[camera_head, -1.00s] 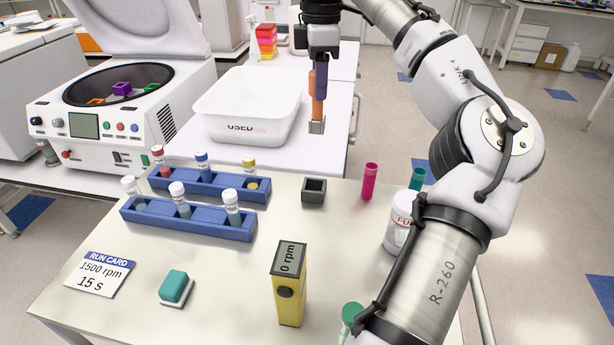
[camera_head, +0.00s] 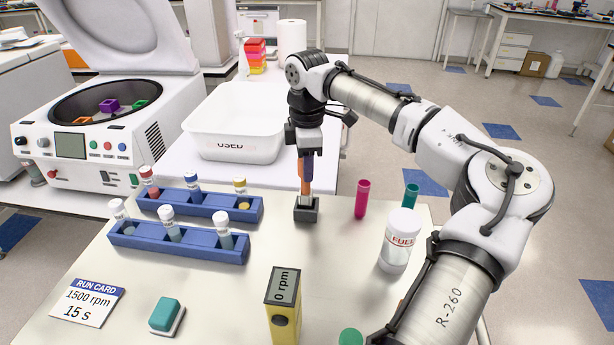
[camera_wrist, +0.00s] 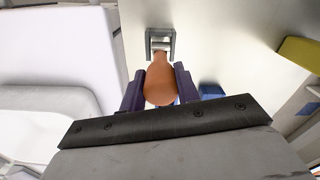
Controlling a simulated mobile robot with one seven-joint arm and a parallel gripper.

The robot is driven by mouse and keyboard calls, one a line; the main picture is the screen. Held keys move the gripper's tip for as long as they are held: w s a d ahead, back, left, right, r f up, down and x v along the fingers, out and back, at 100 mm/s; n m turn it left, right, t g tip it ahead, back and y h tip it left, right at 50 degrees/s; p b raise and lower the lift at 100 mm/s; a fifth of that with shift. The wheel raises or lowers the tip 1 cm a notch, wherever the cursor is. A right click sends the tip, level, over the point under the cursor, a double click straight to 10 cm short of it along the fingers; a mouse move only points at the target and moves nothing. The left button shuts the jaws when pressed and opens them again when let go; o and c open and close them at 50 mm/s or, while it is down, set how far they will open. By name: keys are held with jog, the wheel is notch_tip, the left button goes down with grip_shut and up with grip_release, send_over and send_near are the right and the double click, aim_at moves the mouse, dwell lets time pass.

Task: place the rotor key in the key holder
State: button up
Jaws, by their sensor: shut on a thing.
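The rotor key has an orange handle (camera_head: 302,178) and a grey metal end (camera_head: 305,200). My gripper (camera_head: 307,176) is shut on the handle, and the key hangs about upright. The key holder (camera_head: 306,213) is a small dark grey square block on the near table. The key's metal end is at the holder's open top; how deep it sits I cannot tell. In the wrist view my purple fingers (camera_wrist: 160,88) flank the orange handle (camera_wrist: 160,80), and the grey end meets the holder (camera_wrist: 173,42).
Blue tube racks (camera_head: 180,243) stand left of the holder. A pink tube (camera_head: 362,200) and a white bottle (camera_head: 399,243) stand to the right. A yellow rpm meter (camera_head: 284,310) is in front, and a white bin (camera_head: 235,120) behind. The table between holder and meter is clear.

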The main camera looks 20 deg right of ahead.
aim_at(307, 192)
jog(key=shift+f, duration=1.95)
jog(key=shift+f+p, duration=0.1)
jog(key=shift+p, duration=0.2)
jog(key=o, duration=1.1)
jog(key=shift+o, duration=0.2)
notch_tip(307, 192, up, 12)
jog(key=shift+r+b, duration=0.1)
jog(key=shift+b, duration=0.6)
